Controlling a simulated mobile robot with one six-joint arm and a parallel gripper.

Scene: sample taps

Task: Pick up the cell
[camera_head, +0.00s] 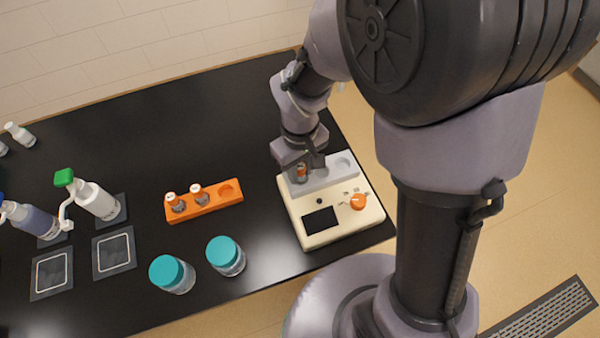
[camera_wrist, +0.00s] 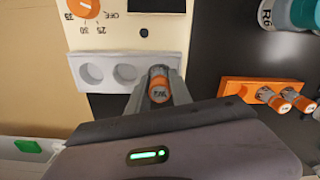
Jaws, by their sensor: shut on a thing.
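The cell (camera_wrist: 159,86) is a small clear vial with an orange top and a dark mark. My gripper (camera_wrist: 158,92) is shut on it, one finger on each side. In the head view the cell (camera_head: 302,171) shows at the gripper's tip, over the grey block (camera_head: 322,181) on the cream instrument. The cell is at the block's end, in line with two empty round wells. The cell's lower part is hidden, so I cannot tell whether it sits in a well or hangs just above.
The cream instrument (camera_head: 343,222) has an orange knob (camera_head: 358,202) and a dark screen. An orange rack (camera_head: 205,206) to its left holds two similar vials and has one empty well. Two teal-lidded jars (camera_head: 225,254) stand in front. The black bench behind the rack is clear.

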